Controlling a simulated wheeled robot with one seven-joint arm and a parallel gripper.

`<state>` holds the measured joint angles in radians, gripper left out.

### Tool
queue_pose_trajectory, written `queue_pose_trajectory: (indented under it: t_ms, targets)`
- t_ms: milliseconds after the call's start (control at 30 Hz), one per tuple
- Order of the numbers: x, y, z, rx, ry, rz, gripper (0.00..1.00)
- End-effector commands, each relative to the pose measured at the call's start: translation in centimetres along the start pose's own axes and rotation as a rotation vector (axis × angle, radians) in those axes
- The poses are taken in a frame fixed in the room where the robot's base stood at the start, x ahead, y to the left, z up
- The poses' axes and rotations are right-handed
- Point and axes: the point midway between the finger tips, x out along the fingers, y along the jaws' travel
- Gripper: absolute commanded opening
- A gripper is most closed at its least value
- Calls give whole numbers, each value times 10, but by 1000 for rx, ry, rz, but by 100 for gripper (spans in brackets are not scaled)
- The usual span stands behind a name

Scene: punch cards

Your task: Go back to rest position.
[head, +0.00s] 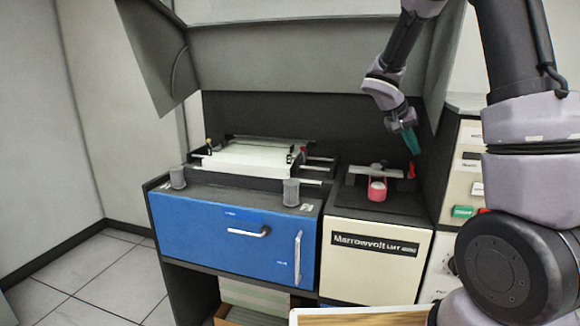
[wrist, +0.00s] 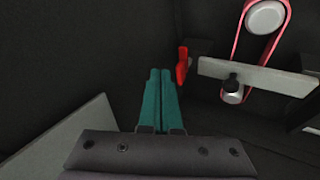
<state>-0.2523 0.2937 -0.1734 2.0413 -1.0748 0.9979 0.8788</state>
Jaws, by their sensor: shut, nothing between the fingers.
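My gripper (head: 411,141) is in the upper right of the head view, above the right part of the machine. Its teal fingers point down and are closed together, with nothing between them. In the wrist view the two teal fingers (wrist: 160,100) lie side by side, apart from the red lever (wrist: 182,65) to their right. The red lever also shows in the head view (head: 412,170), just below the fingertips.
A pink-red belt with a round white knob (wrist: 265,17) and a grey bar (wrist: 255,76) are beside the lever. The blue cabinet (head: 200,230) and a white paper bed (head: 250,158) are at left. A raised grey hood (head: 290,55) stands behind. Open floor (head: 110,285) lies at lower left.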

Motion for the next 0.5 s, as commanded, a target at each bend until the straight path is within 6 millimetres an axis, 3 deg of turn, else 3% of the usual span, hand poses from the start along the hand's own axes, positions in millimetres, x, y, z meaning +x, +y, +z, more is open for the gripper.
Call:
queue_pose_trajectory:
  t_ms: [500]
  targets:
    - [-46,33,28,40,-64,-140,0]
